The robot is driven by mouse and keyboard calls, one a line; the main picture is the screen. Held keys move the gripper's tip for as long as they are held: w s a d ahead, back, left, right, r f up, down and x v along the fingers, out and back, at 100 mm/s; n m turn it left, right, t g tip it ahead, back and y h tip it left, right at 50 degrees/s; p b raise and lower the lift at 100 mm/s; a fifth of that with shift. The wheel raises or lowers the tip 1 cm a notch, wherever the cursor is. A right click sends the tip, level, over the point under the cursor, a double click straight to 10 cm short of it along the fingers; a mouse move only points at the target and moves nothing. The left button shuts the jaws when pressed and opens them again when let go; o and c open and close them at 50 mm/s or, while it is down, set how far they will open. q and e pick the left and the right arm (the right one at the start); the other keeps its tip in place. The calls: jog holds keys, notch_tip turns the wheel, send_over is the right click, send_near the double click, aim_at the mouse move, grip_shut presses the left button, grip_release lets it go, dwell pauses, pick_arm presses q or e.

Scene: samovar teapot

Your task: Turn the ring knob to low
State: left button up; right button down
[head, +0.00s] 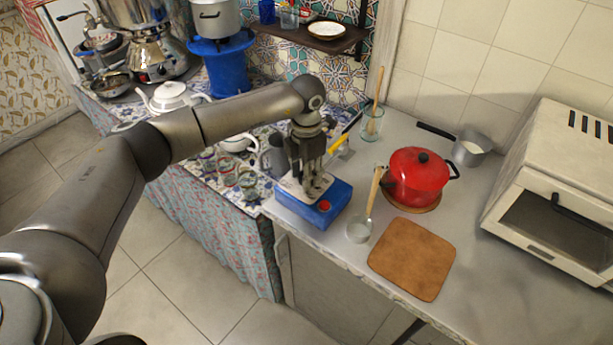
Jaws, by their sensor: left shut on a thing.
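A low blue unit (322,212) with a pale top plate sits near the front edge of the counter; it looks like the ring. A red round part (325,206), which looks like its knob, shows on the near side. My left gripper (309,194) points down over the unit, its fingers shut right beside the red part and hiding much of the plate. The contact at the fingertips is too small to make out clearly, and I cannot read the knob's setting. My right gripper is not in view.
A ladle (358,230), a brown board (412,258) and a red pot (418,176) stand to the right. A glass jar (371,125) is behind. Glasses (247,183) and a white teapot (170,97) are on the left table. A white oven (555,195) fills the far right.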

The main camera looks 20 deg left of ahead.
pick_arm(q)
jog(key=shift+r, duration=0.1)
dwell(0.3)
jog(key=o, duration=1.1)
jog(key=shift+c, duration=0.2)
notch_tip(320, 180, up, 12)
jog(key=shift+c, duration=0.5)
